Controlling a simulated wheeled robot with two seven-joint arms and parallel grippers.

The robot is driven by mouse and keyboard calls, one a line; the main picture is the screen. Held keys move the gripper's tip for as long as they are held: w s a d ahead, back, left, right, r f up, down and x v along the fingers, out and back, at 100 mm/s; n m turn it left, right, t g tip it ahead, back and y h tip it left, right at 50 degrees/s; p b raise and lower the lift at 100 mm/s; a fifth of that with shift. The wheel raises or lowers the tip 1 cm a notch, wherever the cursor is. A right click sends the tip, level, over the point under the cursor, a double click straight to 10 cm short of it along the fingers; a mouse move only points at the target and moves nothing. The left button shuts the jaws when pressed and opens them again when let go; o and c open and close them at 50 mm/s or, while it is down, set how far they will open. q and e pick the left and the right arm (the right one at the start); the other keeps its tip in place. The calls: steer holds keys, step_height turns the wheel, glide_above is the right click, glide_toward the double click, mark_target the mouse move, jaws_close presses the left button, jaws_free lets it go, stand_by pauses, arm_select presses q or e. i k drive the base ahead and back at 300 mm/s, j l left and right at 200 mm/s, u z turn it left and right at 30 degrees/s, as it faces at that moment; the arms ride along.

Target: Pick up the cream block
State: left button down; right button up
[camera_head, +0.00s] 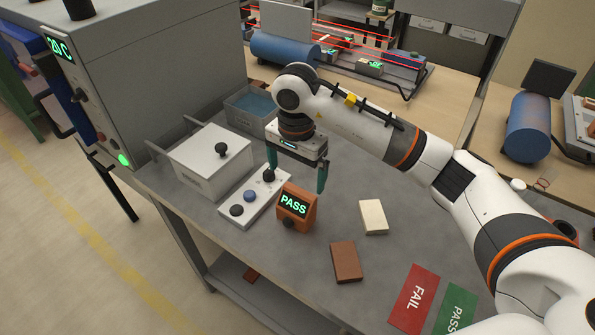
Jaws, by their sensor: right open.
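The cream block (373,217) lies flat on the grey bench top, right of the middle of the view. My right gripper (297,178) hangs above the bench to the left of the cream block, with its fingers pointing down. Its two teal fingers are wide apart, and nothing shows between them except the orange box behind or below. The gripper is clear of the cream block. My left gripper is not in view.
An orange box with a lit PASS display (296,207) stands below my right gripper. A red-brown brick (346,262) lies in front of the cream block. Red FAIL (414,298) and green PASS (455,310) mats lie at the front right. A button panel (254,197) and white lidded box (212,160) stand left.

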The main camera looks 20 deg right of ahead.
mark_target(374, 221)
steer(key=z, duration=1.2)
steer(key=j+u, duration=0.25)
steer(key=j, duration=0.2)
steer(key=j+u, duration=0.25)
steer(key=j, duration=0.2)
